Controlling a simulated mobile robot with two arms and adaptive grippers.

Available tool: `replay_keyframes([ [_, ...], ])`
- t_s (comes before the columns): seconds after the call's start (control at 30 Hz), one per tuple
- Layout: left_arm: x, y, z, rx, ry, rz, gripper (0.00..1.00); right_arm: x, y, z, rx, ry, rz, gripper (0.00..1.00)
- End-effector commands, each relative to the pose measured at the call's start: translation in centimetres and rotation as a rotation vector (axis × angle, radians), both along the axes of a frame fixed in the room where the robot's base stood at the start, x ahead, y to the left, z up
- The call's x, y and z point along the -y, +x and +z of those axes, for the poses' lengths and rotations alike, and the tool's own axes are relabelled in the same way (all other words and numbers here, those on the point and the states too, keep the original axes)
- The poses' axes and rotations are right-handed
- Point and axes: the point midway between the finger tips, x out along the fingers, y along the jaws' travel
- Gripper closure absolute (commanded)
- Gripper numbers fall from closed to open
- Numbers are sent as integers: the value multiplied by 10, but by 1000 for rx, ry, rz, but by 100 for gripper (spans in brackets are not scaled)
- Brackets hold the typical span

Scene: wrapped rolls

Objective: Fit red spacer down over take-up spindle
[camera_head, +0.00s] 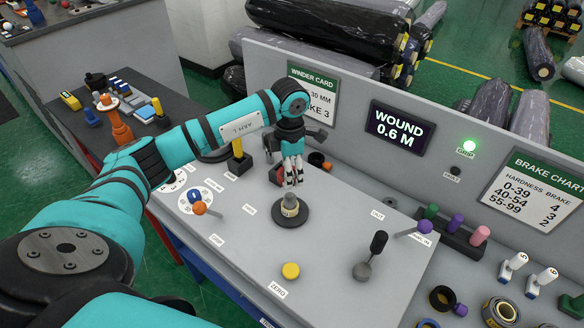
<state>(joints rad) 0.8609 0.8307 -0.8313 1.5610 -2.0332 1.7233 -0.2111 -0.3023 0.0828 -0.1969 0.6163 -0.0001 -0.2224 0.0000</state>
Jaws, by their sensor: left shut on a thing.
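My left gripper (292,181) reaches down over the grey worktop, its fingers shut on a small red thing that looks like the red spacer (282,174). The fingers hide most of it. My right gripper is not in view.
A yellow button (290,271) sits nearer the front, and a black-knobbed lever (375,250) stands to the right. An orange-knobbed dial (200,208) and a yellow-topped post (238,155) are left. The back panel holds a display (401,129) reading "WOUND 0.6 M" and a lit green GRIP lamp (470,146).

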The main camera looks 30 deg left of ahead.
Motion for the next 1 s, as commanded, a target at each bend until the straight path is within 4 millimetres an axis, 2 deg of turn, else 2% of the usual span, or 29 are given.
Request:
replay_keyframes([
  [0.03,0,0,0,0,0,0,70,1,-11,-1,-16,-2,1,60],
  [0.1,0,0,-1,0,0,-1,70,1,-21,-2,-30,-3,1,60],
  [0.2,0,0,-1,0,0,0,70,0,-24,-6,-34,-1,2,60],
  [0.27,0,0,-4,-1,-1,0,70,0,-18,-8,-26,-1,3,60],
  [0.47,0,0,-21,-1,0,0,70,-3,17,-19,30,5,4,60],
  [0.57,0,0,-31,-1,0,0,70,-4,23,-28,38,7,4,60],
  [0.8,0,0,-52,-1,-1,0,70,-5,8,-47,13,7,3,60],
  [1.0,0,1,-58,-1,-1,0,70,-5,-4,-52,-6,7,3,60],
])
